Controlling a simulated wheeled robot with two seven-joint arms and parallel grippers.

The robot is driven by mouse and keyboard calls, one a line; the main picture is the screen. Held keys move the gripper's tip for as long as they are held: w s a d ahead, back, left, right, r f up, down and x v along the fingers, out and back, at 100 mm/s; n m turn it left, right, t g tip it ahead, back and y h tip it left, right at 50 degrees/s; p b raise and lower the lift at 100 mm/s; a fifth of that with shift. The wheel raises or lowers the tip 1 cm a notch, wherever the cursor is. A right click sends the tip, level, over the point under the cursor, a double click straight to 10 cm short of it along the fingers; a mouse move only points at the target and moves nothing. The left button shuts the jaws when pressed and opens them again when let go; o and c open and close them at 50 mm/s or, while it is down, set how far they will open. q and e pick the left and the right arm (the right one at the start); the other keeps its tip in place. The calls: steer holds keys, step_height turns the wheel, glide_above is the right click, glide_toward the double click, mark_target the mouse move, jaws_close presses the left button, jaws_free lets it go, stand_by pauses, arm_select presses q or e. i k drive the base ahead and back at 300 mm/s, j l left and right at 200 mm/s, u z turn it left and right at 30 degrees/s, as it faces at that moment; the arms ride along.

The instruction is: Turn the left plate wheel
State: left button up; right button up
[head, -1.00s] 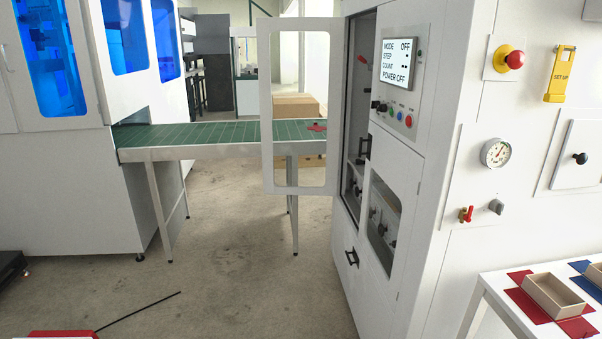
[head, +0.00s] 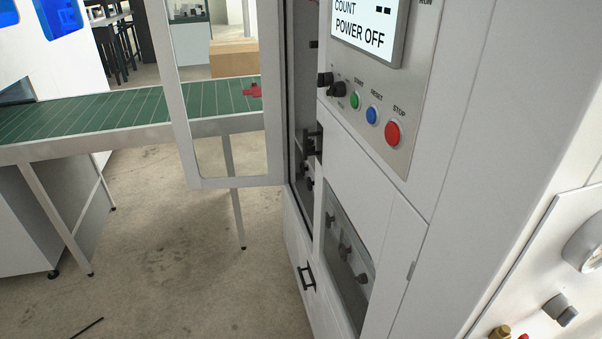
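The white box-former machine (head: 365,175) stands close in front of me on the right. Its upper glazed door (head: 182,100) is swung open to the left. A lower recess (head: 346,250) in its side shows several small dark knobs, one of them a middle knob (head: 344,252). More dark knobs show in the narrow opening behind the door, partly hidden. I cannot tell which of these is the left plate wheel. Neither gripper is in view.
The control panel (head: 385,95) shows POWER OFF, with a green button (head: 355,101), a blue button (head: 373,114) and a red stop button (head: 393,133). A green conveyor (head: 100,118) stands behind the door. Clear floor (head: 180,270) lies left of the machine.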

mark_target(302, 168)
steer(key=z, duration=3.65)
steer(key=u, duration=3.65)
steer(key=i+j+z, duration=0.15)
steer(key=i+j, duration=0.25)
steer(key=i+j+z, duration=0.15)
steer(key=i+j, duration=0.25)
steer(key=i+j+z, duration=0.2)
steer(key=i+j, duration=0.15)
steer(key=j, duration=0.25)
